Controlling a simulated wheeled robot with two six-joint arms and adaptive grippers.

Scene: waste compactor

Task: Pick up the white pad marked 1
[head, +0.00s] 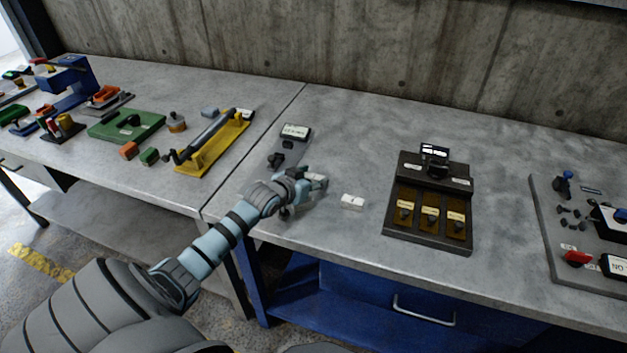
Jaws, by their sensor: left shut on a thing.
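My left gripper (312,184) reaches in from the left over the near part of the grey table. It is shut on a small whitish thing that looks like a white pad (319,180), mostly hidden by the fingers. Any mark on it cannot be read. A second white pad (352,201) with a small dark mark lies flat on the table, just right of the gripper and apart from it. The mark is too small to read for certain. My right gripper is not in view.
A dark console with three brown panels (430,214) stands to the right. A grey board with dark knobs and a red part (577,258) lies at the far right. A yellow fixture (213,146) and a green block (126,125) are on the left table. Table behind the pads is clear.

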